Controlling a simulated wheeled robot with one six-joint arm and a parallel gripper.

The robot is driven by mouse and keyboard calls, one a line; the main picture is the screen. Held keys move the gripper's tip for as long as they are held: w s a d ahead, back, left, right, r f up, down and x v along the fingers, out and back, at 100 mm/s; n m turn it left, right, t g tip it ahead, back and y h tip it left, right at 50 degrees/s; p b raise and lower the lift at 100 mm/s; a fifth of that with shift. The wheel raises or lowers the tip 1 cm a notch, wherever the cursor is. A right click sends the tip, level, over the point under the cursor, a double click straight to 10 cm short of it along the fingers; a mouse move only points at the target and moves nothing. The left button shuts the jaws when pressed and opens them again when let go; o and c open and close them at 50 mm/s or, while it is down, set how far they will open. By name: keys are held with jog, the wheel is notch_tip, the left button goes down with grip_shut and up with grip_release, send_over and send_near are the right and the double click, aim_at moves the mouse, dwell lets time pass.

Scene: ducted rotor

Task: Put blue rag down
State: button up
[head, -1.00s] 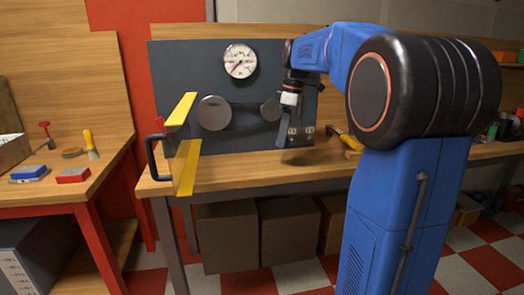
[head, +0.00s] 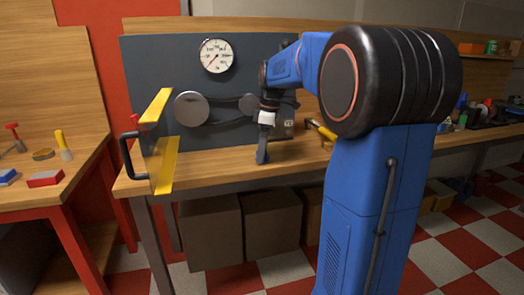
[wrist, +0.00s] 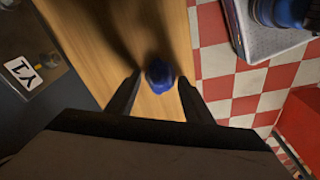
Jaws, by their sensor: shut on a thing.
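The blue rag (wrist: 160,76) is a small dark blue bundle between the two fingertips in the wrist view, over the wooden workbench top. My gripper (wrist: 155,90) is shut on it. In the head view my gripper (head: 262,157) points down just above the workbench (head: 215,172), in front of the dark panel. There the rag is too small to separate clearly from the fingers. I cannot tell whether it touches the wood.
The dark panel (head: 165,60) carries a gauge (head: 217,56) and two belted pulleys. Yellow guard plates (head: 164,170) stand at the bench's left end. A yellow-handled tool (head: 322,130) lies right of my gripper. Bare wood lies left of the gripper. Cardboard boxes (head: 272,222) stand below.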

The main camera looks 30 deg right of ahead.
jog(key=shift+f, duration=0.15)
jog(key=o, duration=0.9)
jog(key=shift+o, duration=0.2)
notch_tip(320, 180, up, 12)
jog(key=s+d, duration=0.1)
jog(key=s+a+f+m+t, duration=0.1)
jog(key=s+a+f+m, duration=0.2)
jog(key=s+a+f, duration=0.2)
jog(key=s+a+f+m+t+h, duration=0.1)
jog(key=s+a+f+m, duration=0.3)
jog(key=s+f, duration=0.5)
jog(key=s+a+f+m+t, duration=0.1)
jog(key=s+a+f+m, duration=0.2)
jog(key=s+a+f, duration=0.4)
jog(key=s+f, duration=0.1)
jog(key=s, duration=0.7)
jog(key=shift+a+t, duration=0.3)
jog(key=shift+a, duration=0.1)
jog(key=shift+o, duration=0.4)
jog(key=shift+s, duration=0.1)
